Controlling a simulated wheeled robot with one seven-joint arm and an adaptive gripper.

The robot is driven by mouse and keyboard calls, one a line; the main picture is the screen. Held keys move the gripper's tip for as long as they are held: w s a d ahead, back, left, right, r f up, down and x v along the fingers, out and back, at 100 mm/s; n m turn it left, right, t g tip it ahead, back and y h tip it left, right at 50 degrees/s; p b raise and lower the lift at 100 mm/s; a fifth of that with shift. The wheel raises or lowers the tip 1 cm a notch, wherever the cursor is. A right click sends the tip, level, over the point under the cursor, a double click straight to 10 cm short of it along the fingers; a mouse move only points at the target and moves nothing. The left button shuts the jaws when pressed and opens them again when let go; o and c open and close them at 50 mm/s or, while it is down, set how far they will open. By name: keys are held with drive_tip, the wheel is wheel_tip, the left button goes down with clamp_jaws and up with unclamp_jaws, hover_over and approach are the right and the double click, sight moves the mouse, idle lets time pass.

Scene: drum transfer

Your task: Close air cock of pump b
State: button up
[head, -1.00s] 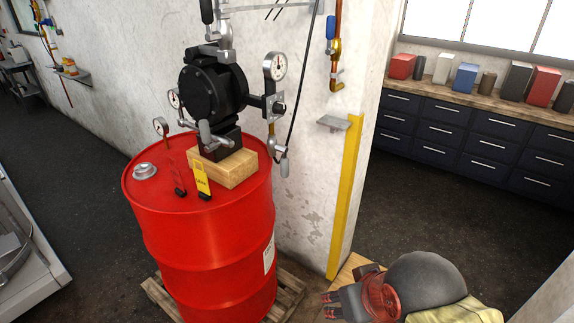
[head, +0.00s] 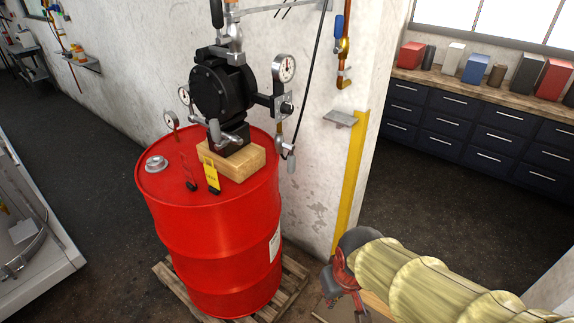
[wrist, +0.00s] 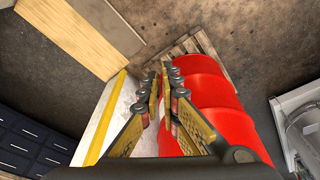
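A black pump (head: 222,88) stands on a wooden block on top of a red drum (head: 215,235). A dark upright handle (head: 217,14) shows on the fitting above the pump. A blue-handled cock (head: 340,26) sits on a copper-coloured pipe on the wall to the right. No label shows which is the air cock of pump b. My gripper (wrist: 158,75) is empty, its fingers a narrow gap apart in the wrist view, pointing down past the drum's side. In the head view it is low, right of the drum and well below both handles, its fingertips unclear.
A gauge (head: 285,68) and black hose hang beside the pump. A small grey shelf (head: 340,118) juts from the wall corner above a yellow strip (head: 351,185). The drum stands on a wooden pallet (head: 290,290). Drawers (head: 460,120) line the back right; open floor lies before them.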

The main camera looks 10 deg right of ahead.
drive_tip(key=w+f+n+p, duration=0.1)
drive_tip(key=w+f, duration=0.1)
drive_tip(key=w, duration=0.1)
drive_tip(key=w+f+n+t+p, duration=0.1)
drive_tip(key=w+f+n, duration=0.1)
drive_tip(key=w, duration=0.1)
drive_tip(key=w+a+f+n+t+p, duration=0.1)
drive_tip(key=w+f, duration=0.2)
drive_tip(key=w, duration=0.1)
drive_tip(key=shift+w, duration=0.1)
clamp_jaws()
drive_tip(key=n+t+y+p, duration=0.1)
drive_tip(key=n+t+y, duration=0.1)
drive_tip(key=n+t, duration=1.2)
approach(291, 160)
drive_tip(key=w+a+f, duration=0.2)
drive_tip(key=w+a, duration=0.1)
drive_tip(key=a, duration=0.3)
drive_tip(key=shift+g, duration=0.4)
drive_tip(key=w+d, duration=0.2)
drive_tip(key=w, duration=0.1)
drive_tip(key=shift+w+d+r, duration=0.2)
drive_tip(key=shift+w+d, duration=0.1)
drive_tip(key=shift+d, duration=0.1)
drive_tip(key=shift+f+n+b, duration=0.1)
drive_tip(key=shift+n+b, duration=0.2)
drive_tip(key=shift+b, duration=0.05)
